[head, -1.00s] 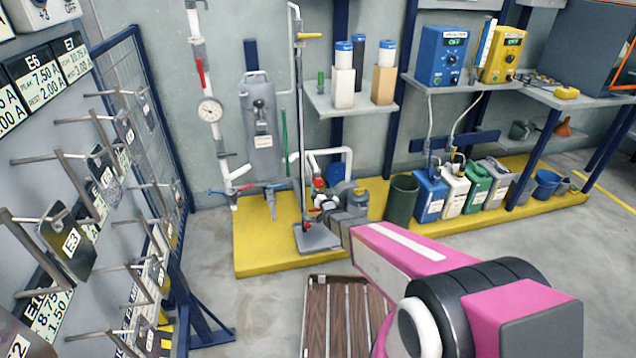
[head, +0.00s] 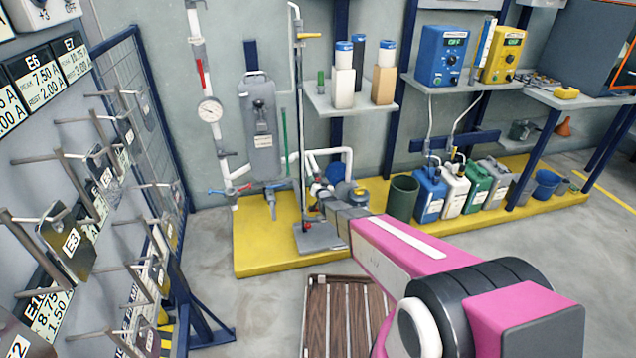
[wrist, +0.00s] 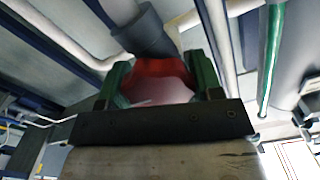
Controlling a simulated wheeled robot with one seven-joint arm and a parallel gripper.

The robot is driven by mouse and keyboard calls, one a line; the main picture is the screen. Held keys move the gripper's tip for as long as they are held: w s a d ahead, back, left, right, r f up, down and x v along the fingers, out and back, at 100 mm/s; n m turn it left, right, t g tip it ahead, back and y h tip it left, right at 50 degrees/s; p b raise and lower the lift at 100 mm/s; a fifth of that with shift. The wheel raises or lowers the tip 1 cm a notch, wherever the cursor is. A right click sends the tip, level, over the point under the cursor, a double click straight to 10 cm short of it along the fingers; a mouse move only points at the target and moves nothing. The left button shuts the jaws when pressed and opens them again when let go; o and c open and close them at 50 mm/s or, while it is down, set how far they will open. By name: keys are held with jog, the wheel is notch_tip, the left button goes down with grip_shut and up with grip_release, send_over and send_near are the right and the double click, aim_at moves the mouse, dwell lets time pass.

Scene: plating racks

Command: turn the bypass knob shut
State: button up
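A red knob (wrist: 160,82) fills the space between the green fingers of my gripper (wrist: 156,72) in the wrist view. One finger stands on each side of it, spread apart; whether they touch it cannot be told. A dark grey pipe piece (wrist: 145,32) is just beyond the knob. In the head view my gripper (head: 318,190) reaches the white pipework above the yellow platform, and my arm hides the knob there. No label on the knob is readable.
White piping (head: 330,153) bends close around my gripper. A thin upright stand (head: 301,130) is just left of it. A dark green bin (head: 402,197) and several canisters stand right on the yellow platform (head: 265,252). A slatted wooden platform (head: 340,310) lies in front.

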jog(key=shift+n, duration=0.4)
jog(key=shift+a+n, duration=0.1)
jog(key=shift+n, duration=2.6)
jog(key=o, duration=0.9)
jog(key=shift+s, duration=0.1)
